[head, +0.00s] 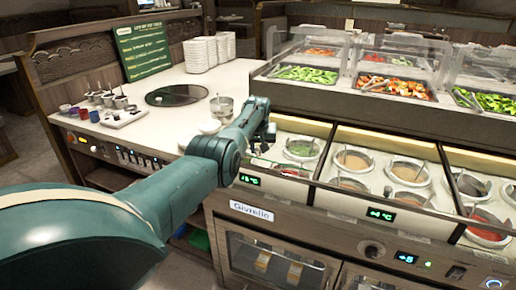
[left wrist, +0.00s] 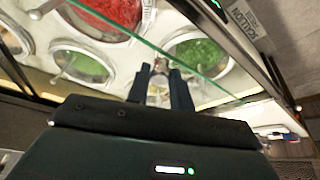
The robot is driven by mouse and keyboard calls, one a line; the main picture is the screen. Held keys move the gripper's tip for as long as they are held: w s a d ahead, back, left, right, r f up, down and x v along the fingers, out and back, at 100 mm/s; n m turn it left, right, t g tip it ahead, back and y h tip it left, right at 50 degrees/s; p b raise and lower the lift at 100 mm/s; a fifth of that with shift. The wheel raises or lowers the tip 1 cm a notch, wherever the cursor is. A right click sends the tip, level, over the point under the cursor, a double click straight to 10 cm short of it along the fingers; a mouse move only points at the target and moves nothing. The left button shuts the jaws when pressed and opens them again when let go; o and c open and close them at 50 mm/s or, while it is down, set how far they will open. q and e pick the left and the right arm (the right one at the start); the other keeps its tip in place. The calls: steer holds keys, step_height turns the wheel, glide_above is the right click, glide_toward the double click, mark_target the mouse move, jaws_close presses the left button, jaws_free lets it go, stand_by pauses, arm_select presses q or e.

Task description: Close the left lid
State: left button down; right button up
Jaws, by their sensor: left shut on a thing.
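The left lid is a clear glass pane, with its green edge (left wrist: 150,46) running diagonally across the left wrist view. Below it are wells of red sauce (left wrist: 108,12) and green sauce (left wrist: 200,56). In the head view the left well bay holds a green sauce well (head: 300,148). My left gripper (left wrist: 160,76) is shut on a small metal handle (left wrist: 158,88) at the lid's edge. In the head view my left arm hides most of this gripper and part of the lid. I cannot tell the lid's exact angle. My right gripper is in neither view.
More sauce wells (head: 353,160) fill the bays to the right, split by dark dividers. Glass-covered salad trays (head: 393,88) stand behind on a raised shelf.

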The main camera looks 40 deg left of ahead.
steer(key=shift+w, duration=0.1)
arm_select(q)
steer(key=c, duration=1.2)
jaws_free()
steer(key=shift+c, duration=0.2)
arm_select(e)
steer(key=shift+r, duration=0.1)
arm_select(q)
steer(key=shift+s+d+r+p, duration=0.1)
steer(key=shift+r+p, duration=0.65)
steer(key=shift+p, duration=0.1)
steer(key=p+v, duration=0.1)
steer(key=v, duration=1)
steer(key=shift+r+p, duration=0.3)
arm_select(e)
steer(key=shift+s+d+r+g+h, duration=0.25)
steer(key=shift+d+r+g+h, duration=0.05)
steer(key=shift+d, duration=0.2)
arm_select(q)
steer(key=shift+s+d, duration=0.1)
steer(key=shift+c, duration=0.3)
